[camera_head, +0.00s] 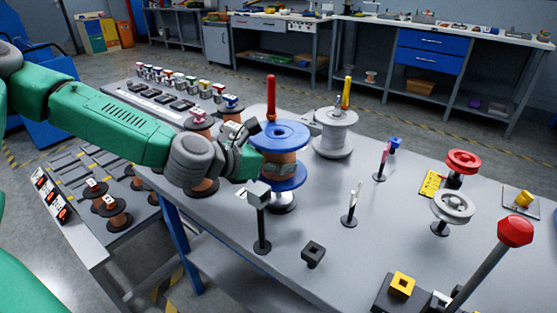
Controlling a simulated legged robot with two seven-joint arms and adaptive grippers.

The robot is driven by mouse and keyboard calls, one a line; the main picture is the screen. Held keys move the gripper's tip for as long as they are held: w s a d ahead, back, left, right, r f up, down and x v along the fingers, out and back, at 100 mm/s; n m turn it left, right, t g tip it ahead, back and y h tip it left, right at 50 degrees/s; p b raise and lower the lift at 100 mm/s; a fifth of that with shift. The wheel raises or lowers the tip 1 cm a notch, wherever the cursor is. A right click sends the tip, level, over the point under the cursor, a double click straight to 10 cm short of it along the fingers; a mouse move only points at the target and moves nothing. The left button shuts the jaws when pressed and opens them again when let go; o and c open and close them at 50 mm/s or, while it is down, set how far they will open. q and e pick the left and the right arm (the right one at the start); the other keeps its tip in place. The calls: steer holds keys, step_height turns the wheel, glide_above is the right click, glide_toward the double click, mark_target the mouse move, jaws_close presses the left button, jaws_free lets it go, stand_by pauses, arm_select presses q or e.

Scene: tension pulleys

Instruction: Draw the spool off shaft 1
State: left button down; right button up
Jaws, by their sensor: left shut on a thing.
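A blue spool wound with copper-coloured wire (282,133) stands upright around a shaft with a red top (271,90). A silver, round base (282,203) shows below its lower flange. My left gripper (250,150) reaches in from the left and is shut on the blue spool at its left side; the fingertips are partly hidden. A white-grey spool (334,140) sits around a second shaft with a yellow top (347,90), behind and to the right. I cannot read which shaft is numbered 1. My right gripper is not in view.
A dark post with a square head (261,215) stands close in front of the blue spool. A grey pulley (453,207), a red pulley (463,162) and a red-knobbed lever (514,233) are at the right. Several spools stand on the left table (150,228).

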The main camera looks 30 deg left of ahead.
mark_target(286, 130)
arm_select(q)
steer(key=shift+r, duration=0.3)
steer(key=shift+r+p, duration=1.4)
steer(key=shift+r, duration=0.3)
steer(key=shift+r+p, duration=1.25)
steer(key=shift+r, duration=0.5)
steer(key=shift+r, duration=0.1)
steer(key=shift+r+p, duration=1.25)
steer(key=shift+r, duration=0.4)
steer(key=shift+r, duration=0.1)
